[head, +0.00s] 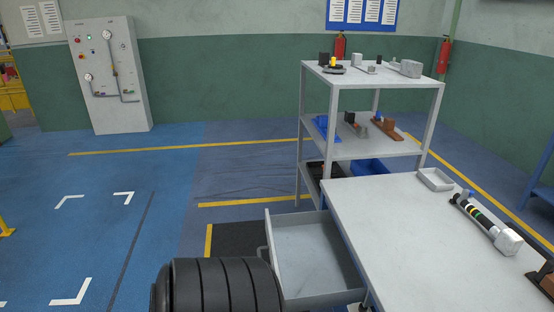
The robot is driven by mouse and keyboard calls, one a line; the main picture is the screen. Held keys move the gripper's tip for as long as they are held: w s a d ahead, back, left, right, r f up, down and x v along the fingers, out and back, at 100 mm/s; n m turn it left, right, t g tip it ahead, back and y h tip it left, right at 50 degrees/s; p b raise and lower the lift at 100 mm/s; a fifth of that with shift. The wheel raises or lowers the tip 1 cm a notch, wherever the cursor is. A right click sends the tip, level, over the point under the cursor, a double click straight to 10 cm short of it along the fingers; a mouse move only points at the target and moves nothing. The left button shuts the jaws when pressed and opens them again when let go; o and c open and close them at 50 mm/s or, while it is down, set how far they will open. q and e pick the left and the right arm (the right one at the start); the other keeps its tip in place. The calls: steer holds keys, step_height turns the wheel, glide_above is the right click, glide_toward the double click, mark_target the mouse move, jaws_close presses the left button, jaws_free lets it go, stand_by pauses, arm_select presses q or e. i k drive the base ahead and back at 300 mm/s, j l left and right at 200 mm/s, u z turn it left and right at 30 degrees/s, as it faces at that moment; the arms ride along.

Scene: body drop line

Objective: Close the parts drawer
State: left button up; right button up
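The parts drawer (318,258) is a grey, shallow tray pulled out from the left side of the white-topped workbench (410,235). It stands open, and its visible inside looks empty. Its front panel (273,258) faces left, with a dark handle (262,256) on the outside. A large black ribbed shape in front of the drawer at the bottom of the view hides part of its near front corner. I cannot make out either of my grippers in the head view.
On the workbench are a small white tray (435,180) and a black-and-white cylindrical tool (484,222). A grey shelf rack (373,85) with parts stands behind it. A dark mat (240,240) lies left of the drawer. Blue floor farther left is clear.

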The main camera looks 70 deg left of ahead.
mark_target(313, 265)
steer(key=j+u, duration=0.1)
steer(key=u, duration=0.35)
steer(key=j+u, duration=0.1)
steer(key=u, duration=0.3)
steer(key=j+u, duration=0.1)
steer(key=u, duration=0.35)
steer(key=j+u, duration=0.1)
steer(key=u, duration=0.3)
steer(key=j+u, duration=0.1)
steer(key=u, duration=0.35)
